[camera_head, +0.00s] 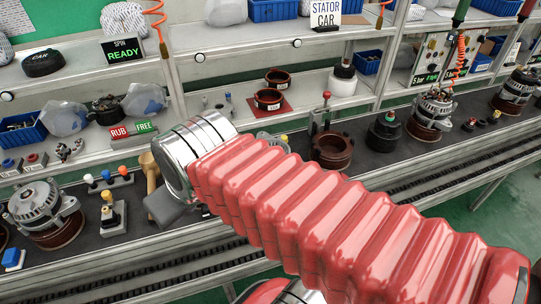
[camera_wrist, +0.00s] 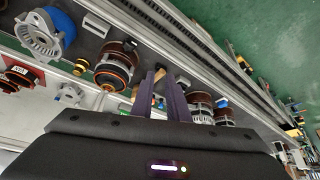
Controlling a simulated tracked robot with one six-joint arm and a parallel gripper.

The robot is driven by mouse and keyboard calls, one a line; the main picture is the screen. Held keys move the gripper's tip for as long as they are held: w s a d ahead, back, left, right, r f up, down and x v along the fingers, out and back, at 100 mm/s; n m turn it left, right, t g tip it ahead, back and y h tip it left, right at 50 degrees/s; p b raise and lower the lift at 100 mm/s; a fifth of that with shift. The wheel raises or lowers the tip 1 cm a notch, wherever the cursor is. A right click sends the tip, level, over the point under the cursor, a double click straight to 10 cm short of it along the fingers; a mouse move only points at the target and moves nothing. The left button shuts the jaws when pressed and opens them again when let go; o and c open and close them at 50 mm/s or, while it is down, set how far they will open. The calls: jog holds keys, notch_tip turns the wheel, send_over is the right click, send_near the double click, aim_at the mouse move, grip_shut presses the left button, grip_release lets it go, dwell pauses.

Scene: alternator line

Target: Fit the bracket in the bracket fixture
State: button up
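I cannot tell for sure which part is the bracket. A silver finned part, possibly the bracket, sits partly behind my arm in the head view (camera_head: 268,138); a similar silver part shows in the wrist view (camera_wrist: 68,95). The bracket fixture is not clearly identifiable; a round brown ring-shaped holder (camera_head: 332,152) stands on the dark bench right of my arm. My gripper (camera_wrist: 160,78) shows two dark fingers with a gap between them. A tan piece shows between or behind their tips, and I see no part clearly held. My red sleeve hides the bench centre in the head view.
Alternator assemblies stand on the bench at left (camera_head: 38,208) and right (camera_head: 433,110). A black round part (camera_head: 383,132) stands near the brown ring. Brown rings lie on a red mat (camera_head: 284,108). A wooden-coloured tool (camera_head: 150,172) stands near my wrist. A conveyor runs along the front.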

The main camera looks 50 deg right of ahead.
jog(key=w+d+f+g, duration=0.1)
jog(key=w+d, duration=0.2)
jog(key=d, duration=1.2)
jog(key=w+d+f+n+g, duration=0.1)
jog(key=w+d, duration=0.2)
jog(key=d, duration=1.3)
jog(key=shift+w+f+g, duration=0.15)
jog(key=shift+f+g, duration=0.15)
jog(key=shift+f, duration=0.1)
jog(key=shift+a, duration=0.1)
jog(key=x, duration=0.8)
jog(key=shift+f, duration=0.3)
jog(key=shift+a, duration=0.1)
jog(key=x, duration=0.5)
jog(key=shift+f, duration=0.15)
